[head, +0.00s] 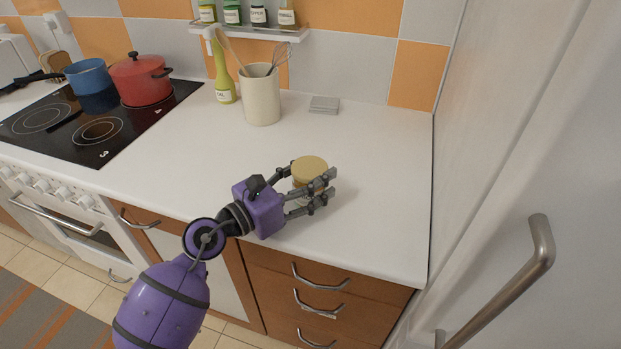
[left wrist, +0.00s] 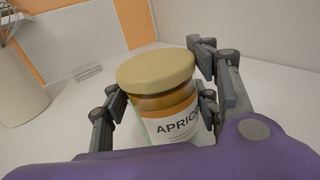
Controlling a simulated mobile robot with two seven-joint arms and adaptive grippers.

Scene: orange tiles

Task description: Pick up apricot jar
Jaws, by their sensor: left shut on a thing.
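The apricot jar (head: 309,167) stands upright on the white counter, with a tan lid and an amber body. In the left wrist view my left gripper's fingers (left wrist: 158,100) flank the jar just below the lid. The jar's base is hidden. My right gripper is not in view.
A cream utensil crock (head: 262,97) and a yellow-green bottle (head: 224,80) stand behind. A small grey stack (head: 324,104) lies near the wall. Red (head: 141,82) and blue (head: 88,76) pots sit on the hob. A tall white door with a handle (head: 510,280) bounds the right side.

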